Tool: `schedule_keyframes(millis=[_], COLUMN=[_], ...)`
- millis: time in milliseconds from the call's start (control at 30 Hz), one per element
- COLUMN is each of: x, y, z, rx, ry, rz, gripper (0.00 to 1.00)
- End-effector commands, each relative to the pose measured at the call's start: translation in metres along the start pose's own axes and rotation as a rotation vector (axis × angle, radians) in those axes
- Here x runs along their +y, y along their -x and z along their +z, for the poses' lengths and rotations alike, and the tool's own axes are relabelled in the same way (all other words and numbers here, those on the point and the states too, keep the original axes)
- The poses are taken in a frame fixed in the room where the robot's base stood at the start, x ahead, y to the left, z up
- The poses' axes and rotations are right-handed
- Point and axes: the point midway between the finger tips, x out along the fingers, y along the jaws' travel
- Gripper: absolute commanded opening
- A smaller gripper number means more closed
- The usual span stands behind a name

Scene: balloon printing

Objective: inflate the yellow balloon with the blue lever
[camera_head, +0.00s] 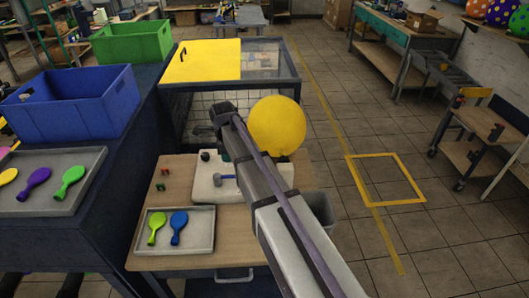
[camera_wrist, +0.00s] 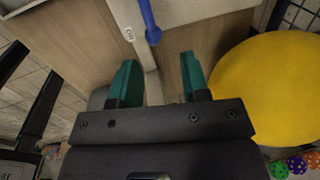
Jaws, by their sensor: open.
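A large round yellow balloon (camera_head: 277,125), inflated, shows right of my arm in the head view. In the wrist view the balloon (camera_wrist: 270,85) fills the right side, beside my gripper. The blue lever (camera_head: 223,181) is on the front of a white machine (camera_head: 205,190) on the wooden bench. In the wrist view the blue lever (camera_wrist: 149,18) hangs at the top, its rounded end just beyond my fingertips. My gripper (camera_wrist: 159,75) has its two teal fingers apart, with nothing between them. My arm hides part of the machine in the head view.
A grey tray (camera_head: 203,243) with green and blue deflated balloons lies on the wooden bench (camera_head: 150,264). Red and green buttons (camera_head: 164,180) are left of the machine. A mesh cage (camera_head: 270,88) with a yellow lid (camera_head: 205,62) stands behind.

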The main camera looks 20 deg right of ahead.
Motion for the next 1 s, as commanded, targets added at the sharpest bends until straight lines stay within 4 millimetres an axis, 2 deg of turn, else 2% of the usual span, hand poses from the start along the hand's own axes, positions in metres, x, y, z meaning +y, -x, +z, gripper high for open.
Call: schedule_keyframes(millis=[33,100,200,367,467,800,900,1000], x=[-0.029,-0.041,-0.026,-0.021,-0.016,0.009,0.013,0.014], y=[-0.005,-0.007,-0.002,-0.007,-0.021,-0.095,-0.105,-0.106], z=[0.005,0.009,0.009,0.008,0.008,0.007,0.006,0.006], rx=[0.002,0.002,0.005,0.007,0.007,0.007,0.007,0.007], ry=[-0.004,0.012,0.047,0.052,0.052,0.052,0.052,0.052], rz=[0.077,0.22,0.334,0.341,0.34,0.338,0.338,0.338], gripper=[0.42,0.42,0.42,0.42,0.42,0.42,0.42,0.42])
